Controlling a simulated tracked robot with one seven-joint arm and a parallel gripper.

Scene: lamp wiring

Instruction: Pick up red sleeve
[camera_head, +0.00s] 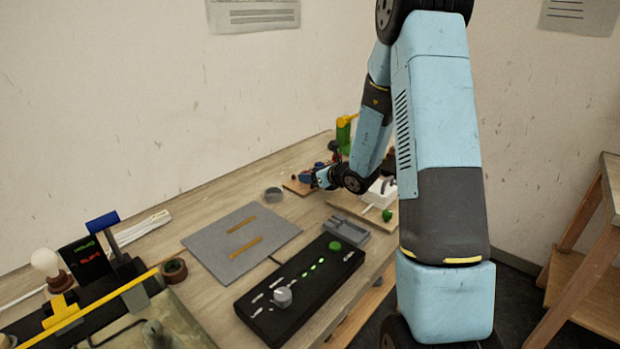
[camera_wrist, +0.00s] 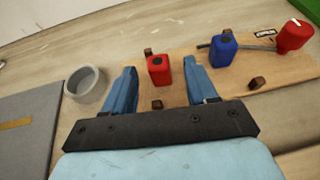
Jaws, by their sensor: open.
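In the wrist view a red sleeve (camera_wrist: 159,69), a small block with a dark hole in its top, stands at the wooden board (camera_wrist: 268,74). My gripper (camera_wrist: 159,82) is open, with its two blue fingers spread on either side of the red sleeve. I cannot tell if either finger touches it. A blue sleeve (camera_wrist: 223,49) stands to the right of it, outside the right finger. In the head view my gripper (camera_head: 322,178) is at the far end of the bench, and the red sleeve cannot be made out clearly there.
Small brown blocks sit around the sleeves. A grey ring-shaped cup (camera_wrist: 87,84) is left of my gripper. A grey mat (camera_head: 242,241) and a black control panel (camera_head: 300,290) lie nearer on the bench.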

